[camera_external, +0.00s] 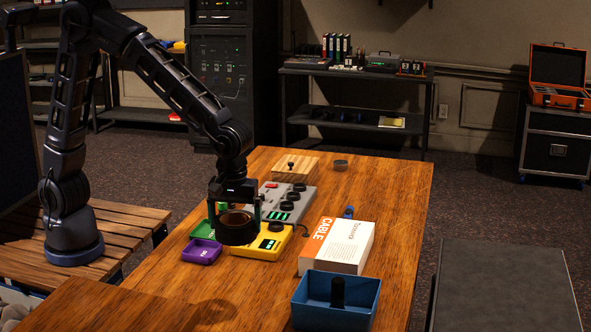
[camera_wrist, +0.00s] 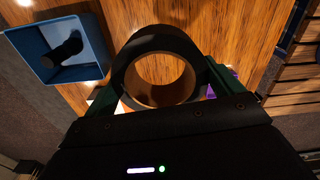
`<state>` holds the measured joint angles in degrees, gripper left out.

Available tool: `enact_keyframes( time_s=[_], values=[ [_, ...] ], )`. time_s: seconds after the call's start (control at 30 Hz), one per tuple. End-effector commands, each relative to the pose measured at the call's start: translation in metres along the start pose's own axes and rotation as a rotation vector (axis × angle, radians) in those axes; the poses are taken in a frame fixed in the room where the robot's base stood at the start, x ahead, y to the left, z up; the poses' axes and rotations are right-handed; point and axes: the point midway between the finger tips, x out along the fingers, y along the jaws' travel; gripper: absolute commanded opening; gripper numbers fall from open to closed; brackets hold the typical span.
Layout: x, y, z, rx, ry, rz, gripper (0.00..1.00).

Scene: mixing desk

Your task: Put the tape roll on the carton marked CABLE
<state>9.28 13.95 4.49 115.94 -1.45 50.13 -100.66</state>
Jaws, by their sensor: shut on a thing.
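The tape roll (camera_external: 236,236), a dark ring with a brown inner core, is held in my gripper (camera_external: 237,203) above the table. In the wrist view the roll (camera_wrist: 157,42) sits between the two greenish fingers of my gripper (camera_wrist: 160,82), with wood seen through its hole. The carton marked CABLE (camera_external: 345,243) is an orange and white box lying on the table, to the right of my gripper and apart from it. Its top looks clear. In the wrist view the carton is mostly hidden, with perhaps a pale sliver left of the roll.
A blue bin (camera_external: 315,314) holding a dark upright object stands in front of the carton. A yellow device (camera_external: 258,248), a purple tray (camera_external: 201,252), a green tray (camera_external: 203,230) and a grey mixer (camera_external: 278,201) are near or behind my gripper. The table's right strip is bare.

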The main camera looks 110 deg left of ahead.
Motion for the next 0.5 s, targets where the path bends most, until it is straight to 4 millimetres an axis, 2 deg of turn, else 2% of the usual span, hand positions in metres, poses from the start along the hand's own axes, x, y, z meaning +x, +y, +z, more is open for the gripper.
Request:
enact_keyframes(
  time_s=[0.27,0.5],
  values=[
    [-0.022,0.092,-0.068,0.022,0.0,0.002,0.6],
    [-0.04,0.161,-0.146,0.055,0.0,0.002,0.6]
  ],
)
